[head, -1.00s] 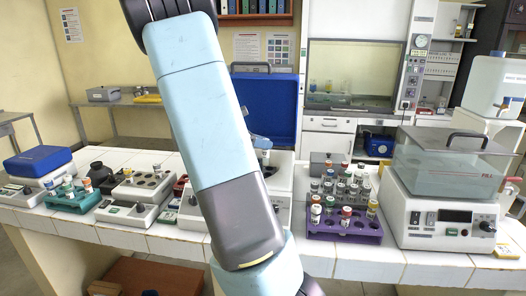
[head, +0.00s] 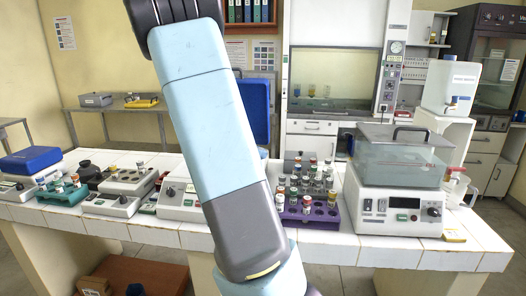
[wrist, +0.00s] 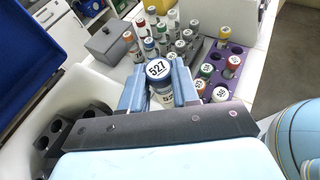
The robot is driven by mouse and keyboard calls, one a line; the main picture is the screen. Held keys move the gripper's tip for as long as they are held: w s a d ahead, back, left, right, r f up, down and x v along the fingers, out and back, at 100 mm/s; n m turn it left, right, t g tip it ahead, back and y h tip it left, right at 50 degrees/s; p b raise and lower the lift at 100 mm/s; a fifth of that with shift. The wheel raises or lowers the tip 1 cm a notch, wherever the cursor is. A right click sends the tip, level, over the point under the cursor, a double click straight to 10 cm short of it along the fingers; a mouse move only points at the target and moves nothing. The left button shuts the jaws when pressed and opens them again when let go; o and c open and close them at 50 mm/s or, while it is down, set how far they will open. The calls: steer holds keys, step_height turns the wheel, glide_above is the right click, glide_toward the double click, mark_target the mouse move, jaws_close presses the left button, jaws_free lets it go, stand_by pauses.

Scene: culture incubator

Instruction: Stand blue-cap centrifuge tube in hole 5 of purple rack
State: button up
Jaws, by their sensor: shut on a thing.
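In the head view my own arm hides the gripper and the tube. The purple rack (head: 325,222) stands on the white bench, right of my arm; it also shows right of the gripper in the wrist view (wrist: 240,57). It holds several capped tubes and has some empty holes. I cannot read the hole numbers. The held tube is apart from the rack.
A grey rack of several tubes (wrist: 172,38) adjoins the purple rack. A water bath (head: 398,195) stands to the right. A blue-lidded case (head: 256,105) stands behind my arm. Other racks and small devices, including a teal rack (head: 62,192), fill the bench's left.

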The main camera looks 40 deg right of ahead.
steer(key=w+a+n+t, duration=0.2)
steer(key=a, duration=0.9)
steer(key=w+a+f+n+t, duration=0.1)
steer(key=w+a+n+t, duration=0.1)
steer(key=a, duration=0.9)
steer(key=w+a+n+t, duration=0.1)
steer(key=w+a+t, duration=0.2)
steer(key=a, duration=0.8)
steer(key=shift+w+a+f+n, duration=0.15)
steer(key=shift+w+f+n, duration=0.25)
steer(key=shift+w, duration=0.35)
